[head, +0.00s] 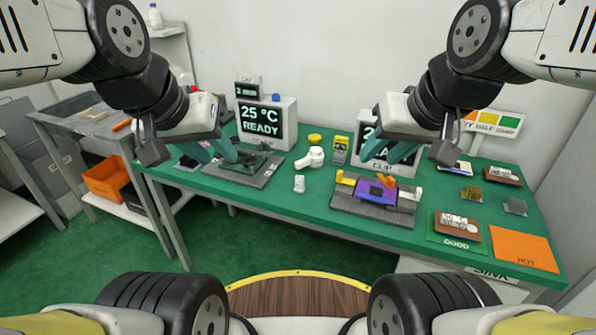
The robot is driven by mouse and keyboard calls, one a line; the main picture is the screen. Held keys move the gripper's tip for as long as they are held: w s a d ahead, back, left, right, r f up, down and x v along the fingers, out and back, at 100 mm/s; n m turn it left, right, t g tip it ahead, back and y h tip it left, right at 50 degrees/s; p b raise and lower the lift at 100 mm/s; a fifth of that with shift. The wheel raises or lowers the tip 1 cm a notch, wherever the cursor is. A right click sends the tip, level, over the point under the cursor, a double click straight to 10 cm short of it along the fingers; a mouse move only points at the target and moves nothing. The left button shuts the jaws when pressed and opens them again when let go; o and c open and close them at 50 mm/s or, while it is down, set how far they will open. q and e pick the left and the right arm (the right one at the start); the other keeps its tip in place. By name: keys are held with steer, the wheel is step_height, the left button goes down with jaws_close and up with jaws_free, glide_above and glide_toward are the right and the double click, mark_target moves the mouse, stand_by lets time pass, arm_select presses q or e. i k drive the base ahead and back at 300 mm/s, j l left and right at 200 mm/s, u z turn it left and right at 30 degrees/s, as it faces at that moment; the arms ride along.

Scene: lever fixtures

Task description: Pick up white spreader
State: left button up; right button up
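Two small white items on the green table (308,212) could be the white spreader; I cannot tell which. One is a short upright white piece (299,184) near the table's middle. The other is a rounded white item (311,157) just behind it. My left gripper (220,157) has its teal fingers apart, above the dark left fixture and left of both white items. My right gripper (390,158) has its teal fingers apart, in front of the right display. Neither gripper touches a white item.
The left display (267,122) reads 25 °C READY. A grey fixture (374,213) with a purple block (377,191) stands right of the white pieces. An orange HOT mat (524,251) lies far right. The front middle of the table is clear.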

mark_target(299, 187)
steer(key=i+l+u, duration=0.1)
steer(key=l+u, duration=0.55)
steer(key=i+l+u, duration=0.1)
steer(key=u, duration=0.25)
steer(key=l, duration=0.05)
